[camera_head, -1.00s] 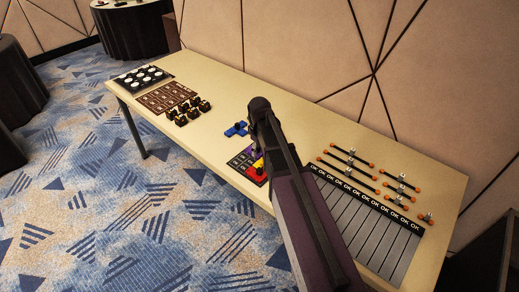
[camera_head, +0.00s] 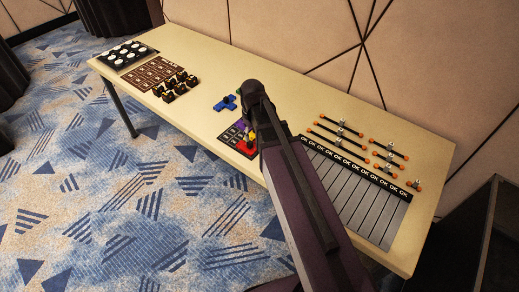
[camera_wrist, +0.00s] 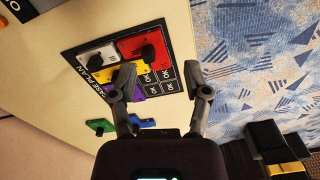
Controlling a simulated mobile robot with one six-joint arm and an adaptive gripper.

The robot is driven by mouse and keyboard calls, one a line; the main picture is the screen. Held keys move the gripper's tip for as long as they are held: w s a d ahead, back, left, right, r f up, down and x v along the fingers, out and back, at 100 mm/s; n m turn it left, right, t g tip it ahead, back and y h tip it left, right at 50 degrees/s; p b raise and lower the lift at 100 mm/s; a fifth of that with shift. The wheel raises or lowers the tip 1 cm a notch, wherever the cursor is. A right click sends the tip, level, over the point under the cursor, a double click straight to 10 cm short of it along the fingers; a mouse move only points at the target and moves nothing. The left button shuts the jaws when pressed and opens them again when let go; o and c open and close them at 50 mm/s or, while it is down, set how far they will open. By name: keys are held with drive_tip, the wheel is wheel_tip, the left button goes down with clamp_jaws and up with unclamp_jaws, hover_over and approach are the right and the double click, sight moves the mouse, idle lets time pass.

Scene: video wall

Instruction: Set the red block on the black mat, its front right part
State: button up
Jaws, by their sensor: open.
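The red block (camera_wrist: 140,43) lies on the black mat (camera_wrist: 68,54), at the mat's front right part as the head view shows it. It has a black knob on top. In the head view it shows as a red patch (camera_head: 246,147), partly covered by my arm. A pale grey block (camera_wrist: 96,57) lies beside it, with yellow (camera_wrist: 137,76) and purple pieces also on the mat. My gripper (camera_wrist: 159,82) is open, its fingers apart over the mat, with nothing between them clearly held. Contact with the red block cannot be told.
Grey strips marked OK (camera_head: 350,205) and several rods with orange ends (camera_head: 340,131) lie to the right. Black and gold items (camera_head: 173,87) stand to the left.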

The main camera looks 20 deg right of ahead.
drive_tip(key=s+m, duration=0.4)
drive_tip(key=s, duration=0.6)
